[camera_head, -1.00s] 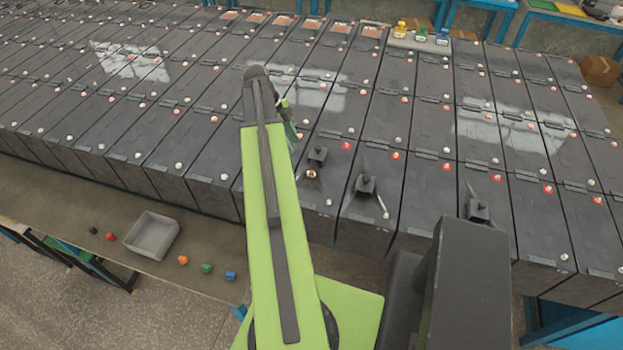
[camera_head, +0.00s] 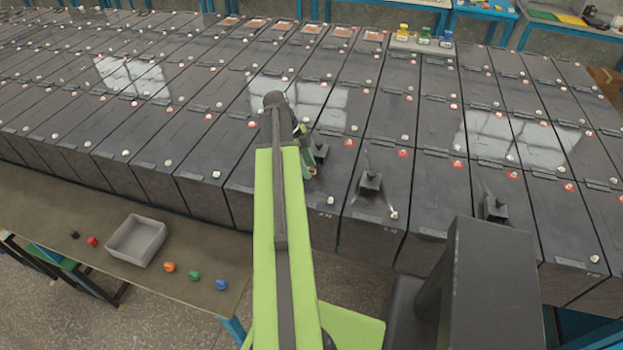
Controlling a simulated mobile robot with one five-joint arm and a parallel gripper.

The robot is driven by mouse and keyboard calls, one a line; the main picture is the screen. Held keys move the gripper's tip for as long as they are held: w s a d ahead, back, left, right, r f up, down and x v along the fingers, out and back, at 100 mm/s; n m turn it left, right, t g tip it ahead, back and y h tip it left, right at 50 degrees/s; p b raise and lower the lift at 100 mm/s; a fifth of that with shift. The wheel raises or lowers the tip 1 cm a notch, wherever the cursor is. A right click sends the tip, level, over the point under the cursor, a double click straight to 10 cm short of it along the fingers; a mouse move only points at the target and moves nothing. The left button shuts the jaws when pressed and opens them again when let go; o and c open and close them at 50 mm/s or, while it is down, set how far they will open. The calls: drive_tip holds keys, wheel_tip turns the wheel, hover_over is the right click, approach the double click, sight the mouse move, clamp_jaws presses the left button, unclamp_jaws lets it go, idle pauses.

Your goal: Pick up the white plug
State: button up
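Several small white plugs sit on the black battery tops, one near each front edge. One white plug (camera_head: 394,214) is right of my arm, another white plug (camera_head: 330,200) is just right of my green arm, and another white plug (camera_head: 216,174) is to its left. My gripper (camera_head: 306,158) is low over the front row, beside a small dark block (camera_head: 319,151). My arm's end hides much of it, so I cannot tell whether it is open or holds anything. The copper-coloured spot near that block is now mostly covered.
A grey bin (camera_head: 137,240) and several coloured plugs, including a blue plug (camera_head: 221,284), lie on the front bench (camera_head: 190,215). Yellow, green and blue items stand at the back.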

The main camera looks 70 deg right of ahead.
drive_tip(key=shift+r, duration=0.1)
clamp_jaws()
idle(0.3)
wheel_tip(320, 180, up, 10)
drive_tip(key=p, duration=1)
